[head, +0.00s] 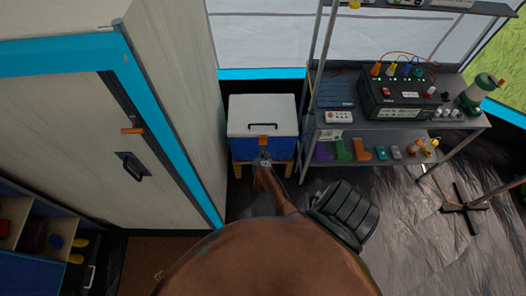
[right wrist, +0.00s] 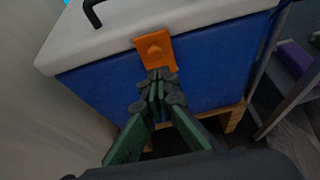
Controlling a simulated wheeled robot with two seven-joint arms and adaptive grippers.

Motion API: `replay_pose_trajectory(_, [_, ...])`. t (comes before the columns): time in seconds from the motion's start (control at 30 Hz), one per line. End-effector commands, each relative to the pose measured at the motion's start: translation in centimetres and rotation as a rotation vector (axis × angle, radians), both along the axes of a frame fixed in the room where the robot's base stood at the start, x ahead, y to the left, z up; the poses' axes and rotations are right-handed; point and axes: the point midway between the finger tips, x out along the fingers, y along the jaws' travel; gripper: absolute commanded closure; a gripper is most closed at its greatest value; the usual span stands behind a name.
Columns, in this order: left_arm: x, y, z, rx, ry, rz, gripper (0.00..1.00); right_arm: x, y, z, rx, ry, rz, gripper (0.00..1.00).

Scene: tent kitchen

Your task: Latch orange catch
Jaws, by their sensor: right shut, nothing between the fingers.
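The orange catch (head: 263,141) is on the front of a blue cooler box (head: 243,148) with a white lid (head: 262,105) and a black handle. The lid lies down on the box. In the head view the right gripper (head: 263,157) is small, in front of the box. My left gripper is not in view.
The box stands on a wooden stand (head: 283,168). A tall pale cabinet (head: 180,100) is close on the left. A metal shelf (head: 400,135) with a black power unit (head: 400,95) and small items is on the right. A black bin (head: 345,212) lies nearer.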

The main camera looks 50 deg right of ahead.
Motion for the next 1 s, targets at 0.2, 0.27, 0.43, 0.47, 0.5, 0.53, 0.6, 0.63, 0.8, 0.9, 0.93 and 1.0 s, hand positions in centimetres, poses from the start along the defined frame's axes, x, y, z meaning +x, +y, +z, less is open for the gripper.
replay_pose_trajectory(0.2, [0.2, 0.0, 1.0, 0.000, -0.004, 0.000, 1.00, 0.1, 0.0, 1.0, 0.000, -0.001, 0.001, 1.00])
replay_pose_trajectory(0.27, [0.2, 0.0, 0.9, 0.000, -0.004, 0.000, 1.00, 0.0, 0.0, 1.0, 0.000, 0.000, 0.001, 1.00])
replay_pose_trajectory(0.43, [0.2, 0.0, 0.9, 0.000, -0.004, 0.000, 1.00, 0.0, 0.0, 0.9, 0.000, 0.000, 0.001, 1.00])
replay_pose_trajectory(0.47, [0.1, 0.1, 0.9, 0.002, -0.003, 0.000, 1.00, 0.0, 0.0, 0.9, 0.000, 0.000, 0.001, 1.00])
replay_pose_trajectory(0.5, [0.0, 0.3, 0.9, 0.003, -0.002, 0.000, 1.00, 0.0, 0.1, 0.9, 0.000, 0.000, 0.000, 1.00])
replay_pose_trajectory(0.53, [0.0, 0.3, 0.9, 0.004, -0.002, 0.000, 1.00, -0.1, 0.1, 0.9, 0.000, 0.000, 0.000, 1.00])
replay_pose_trajectory(0.6, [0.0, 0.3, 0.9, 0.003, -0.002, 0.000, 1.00, -0.3, 0.4, 1.0, 0.002, -0.001, -0.001, 1.00])
replay_pose_trajectory(0.63, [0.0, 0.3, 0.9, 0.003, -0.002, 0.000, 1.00, -0.5, 0.5, 1.1, 0.002, -0.001, -0.001, 1.00])
replay_pose_trajectory(0.8, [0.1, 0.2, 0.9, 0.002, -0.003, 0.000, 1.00, -1.7, 1.8, 2.0, 0.002, -0.002, -0.001, 1.00])
replay_pose_trajectory(0.9, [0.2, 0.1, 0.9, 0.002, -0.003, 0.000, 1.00, -2.7, 2.9, 2.7, 0.000, 0.000, -0.001, 1.00])
replay_pose_trajectory(0.93, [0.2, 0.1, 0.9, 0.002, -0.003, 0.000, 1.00, -3.0, 3.2, 2.9, 0.001, 0.000, -0.001, 1.00])
replay_pose_trajectory(1.0, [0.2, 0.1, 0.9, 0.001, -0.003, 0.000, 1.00, -3.5, 3.8, 3.3, 0.001, -0.001, 0.000, 1.00])
